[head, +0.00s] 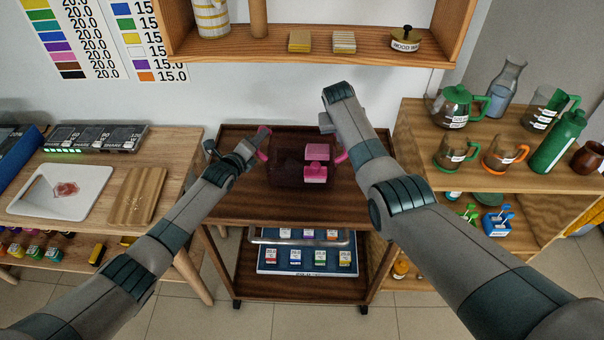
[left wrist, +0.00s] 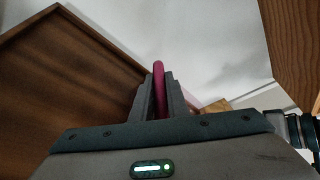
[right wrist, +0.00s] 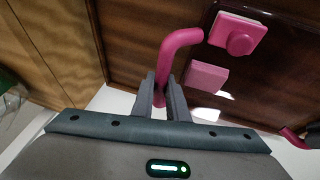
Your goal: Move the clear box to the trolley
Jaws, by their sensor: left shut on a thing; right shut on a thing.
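The clear box (head: 286,176) is see-through with pink handles and shows over the trolley's dark wooden top (head: 235,190) in the head view. Pink pieces (head: 316,174) show in it. I cannot tell whether its base touches the top. My left gripper (head: 257,147) is shut on the left pink handle (head: 263,142); this handle also shows between the fingers in the left wrist view (left wrist: 158,85). My right gripper (right wrist: 160,95) is shut on the other pink handle (right wrist: 178,45). In the head view my right arm partly hides that handle.
A table with a white tray (head: 90,180) and a wooden board (head: 137,195) stands left. A shelf with jugs and a green teapot (head: 457,106) stands right. A wall shelf (head: 300,50) hangs above. The trolley's lower shelf holds a blue tray of small weights (head: 265,262).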

